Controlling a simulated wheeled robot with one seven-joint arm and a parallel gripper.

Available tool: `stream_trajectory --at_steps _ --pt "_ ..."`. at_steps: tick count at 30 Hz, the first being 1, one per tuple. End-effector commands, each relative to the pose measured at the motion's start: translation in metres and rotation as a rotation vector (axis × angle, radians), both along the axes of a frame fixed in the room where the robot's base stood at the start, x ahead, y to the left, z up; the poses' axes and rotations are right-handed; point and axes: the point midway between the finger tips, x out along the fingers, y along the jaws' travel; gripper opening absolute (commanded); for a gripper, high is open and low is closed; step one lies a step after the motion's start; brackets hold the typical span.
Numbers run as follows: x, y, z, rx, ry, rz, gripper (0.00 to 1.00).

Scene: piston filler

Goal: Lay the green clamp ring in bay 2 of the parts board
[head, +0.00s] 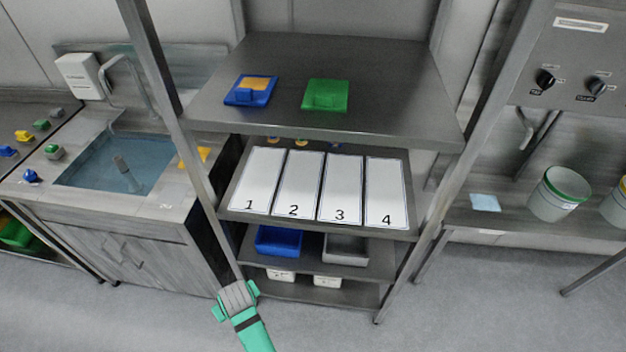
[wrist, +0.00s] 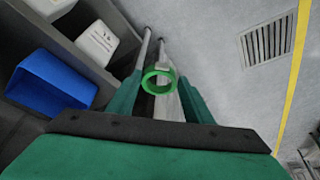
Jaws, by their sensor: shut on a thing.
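The parts board (head: 318,214) lies on a shelf of the rack in the head view, with white bays numbered 1 to 4. Bay 2 (head: 298,180) is bare, second from the left. My gripper (head: 236,297) is low in front of the rack, below and left of the board. In the wrist view, the green clamp ring (wrist: 147,84) sits between the fingers of my gripper (wrist: 160,88), which is shut on it. I cannot make out the ring in the head view.
A blue bin (head: 279,241) and a grey bin (head: 346,249) stand on the shelf below the board. A rack post (head: 180,130) rises left of the board. The top shelf (head: 390,100) overhangs the board's back. Open floor lies in front.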

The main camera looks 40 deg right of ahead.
Motion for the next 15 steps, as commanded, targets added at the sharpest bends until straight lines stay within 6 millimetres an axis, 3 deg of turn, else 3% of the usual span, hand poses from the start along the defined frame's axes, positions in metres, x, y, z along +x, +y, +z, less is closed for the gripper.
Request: stream_trajectory --at_steps 3,8,11,15 --pt "0.021 -0.023 0.040 0.003 -0.013 -0.058 0.23" --pt "0.038 -0.064 0.106 0.005 -0.014 -0.188 0.23" --pt "0.039 -0.087 0.146 0.007 -0.014 -0.290 0.23" --pt "0.025 -0.114 0.198 0.008 -0.013 -0.462 0.23"
